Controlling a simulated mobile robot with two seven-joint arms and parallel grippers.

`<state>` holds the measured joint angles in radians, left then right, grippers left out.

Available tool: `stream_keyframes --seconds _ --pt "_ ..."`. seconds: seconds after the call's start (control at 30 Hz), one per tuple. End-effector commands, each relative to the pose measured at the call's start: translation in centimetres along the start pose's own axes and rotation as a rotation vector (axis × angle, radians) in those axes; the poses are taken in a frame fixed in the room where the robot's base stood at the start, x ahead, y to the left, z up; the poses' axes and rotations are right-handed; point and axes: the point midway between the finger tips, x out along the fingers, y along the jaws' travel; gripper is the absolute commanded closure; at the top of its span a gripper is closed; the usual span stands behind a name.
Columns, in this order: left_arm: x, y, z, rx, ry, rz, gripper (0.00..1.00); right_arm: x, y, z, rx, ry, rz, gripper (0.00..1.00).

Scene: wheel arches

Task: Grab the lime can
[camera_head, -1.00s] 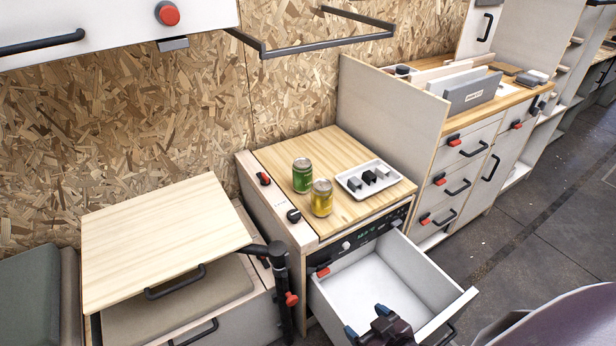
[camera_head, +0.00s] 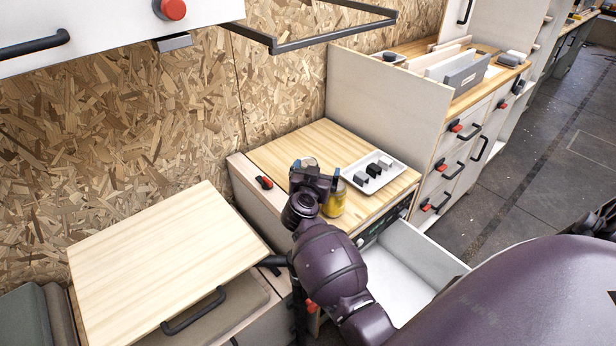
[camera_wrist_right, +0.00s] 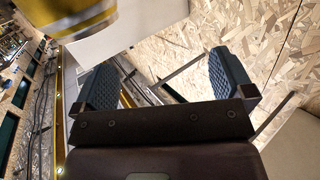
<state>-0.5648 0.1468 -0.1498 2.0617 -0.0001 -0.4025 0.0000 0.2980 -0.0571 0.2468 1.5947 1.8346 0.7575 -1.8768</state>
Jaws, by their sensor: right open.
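The green can, the lime one, stands on the wooden top of the low cabinet. Only its silver lid (camera_head: 308,162) shows in the head view; my right gripper hides the rest. A yellow can (camera_head: 334,203) stands just to its right and nearer, partly covered by the gripper. My right gripper (camera_head: 316,169) is open in front of the green can. In the right wrist view the open fingers (camera_wrist_right: 165,78) have no can between them, and a yellow banded can (camera_wrist_right: 70,18) shows at the top left. My left gripper is not in view.
A white tray (camera_head: 397,172) with several small blocks lies right of the cans. An open drawer (camera_head: 425,255) sticks out below. A tall side panel (camera_head: 375,110) rises at the back right. A black rail frame (camera_head: 330,42) hangs above. A tilted wooden lid (camera_head: 160,265) is at the left.

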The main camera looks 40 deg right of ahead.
Motion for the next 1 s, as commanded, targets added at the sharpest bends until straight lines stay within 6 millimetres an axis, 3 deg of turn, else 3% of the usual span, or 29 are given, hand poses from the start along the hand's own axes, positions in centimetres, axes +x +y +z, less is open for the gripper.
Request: stream_keyframes --seconds 0.1,0.33,0.57,0.8,1.0 --pt "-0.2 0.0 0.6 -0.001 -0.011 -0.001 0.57 0.8 -1.9 0.9 -0.007 -0.155 0.044 0.01" --pt "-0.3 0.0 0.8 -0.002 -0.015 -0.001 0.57 0.8 -4.3 2.3 -0.037 -0.342 0.047 0.01" --pt "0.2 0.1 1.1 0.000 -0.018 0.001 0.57 1.7 -4.5 3.4 -0.051 -0.378 0.045 0.01" --pt "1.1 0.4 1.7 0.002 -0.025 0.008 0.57 4.8 -4.2 4.9 -0.054 -0.378 0.046 0.01" --pt "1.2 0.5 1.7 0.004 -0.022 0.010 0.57 6.3 -4.2 5.3 -0.051 -0.376 0.044 0.01"
